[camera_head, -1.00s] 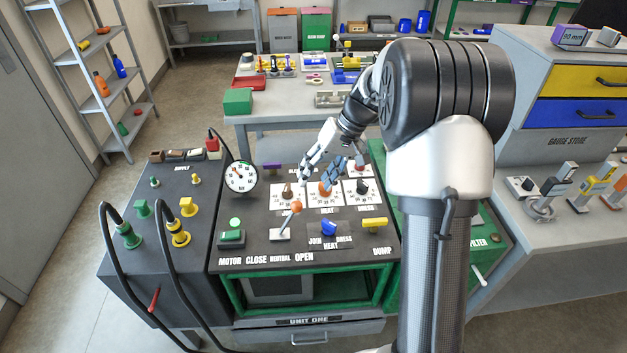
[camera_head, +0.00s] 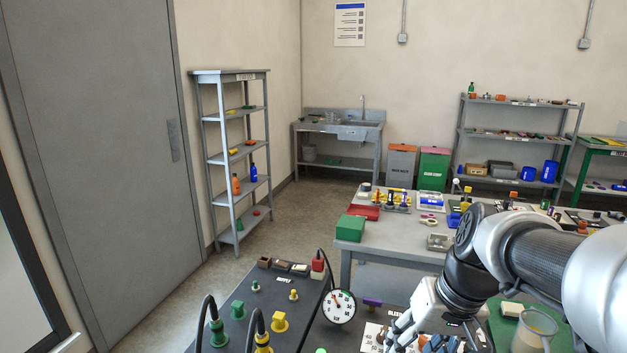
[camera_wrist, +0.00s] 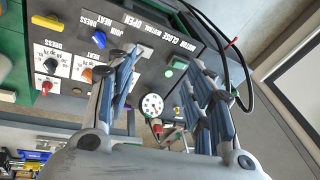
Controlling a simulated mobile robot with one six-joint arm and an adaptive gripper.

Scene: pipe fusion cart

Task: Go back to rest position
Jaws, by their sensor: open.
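My gripper (camera_head: 428,338) is at the lower right of the head view, above the dark control panel, with part of it cut off by the bottom edge. In the wrist view my gripper (camera_wrist: 165,72) has its two blue-padded fingers spread apart. Nothing is held between them. The panel face (camera_wrist: 150,75) shows beyond the fingers, with the round white gauge (camera_wrist: 152,104) seen in the gap. The lever, knobs and switches lie around the fingers; I cannot tell the exact clearance. The same gauge (camera_head: 339,307) stands left of my gripper in the head view.
Black hoses (camera_head: 208,315) rise on green and yellow fittings at the panel's left. A work table (camera_head: 395,245) with a green box (camera_head: 351,228) stands behind the panel. A clear jug (camera_head: 535,330) is beside my arm. Open floor (camera_head: 290,220) lies between the shelf rack (camera_head: 203,150) and table.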

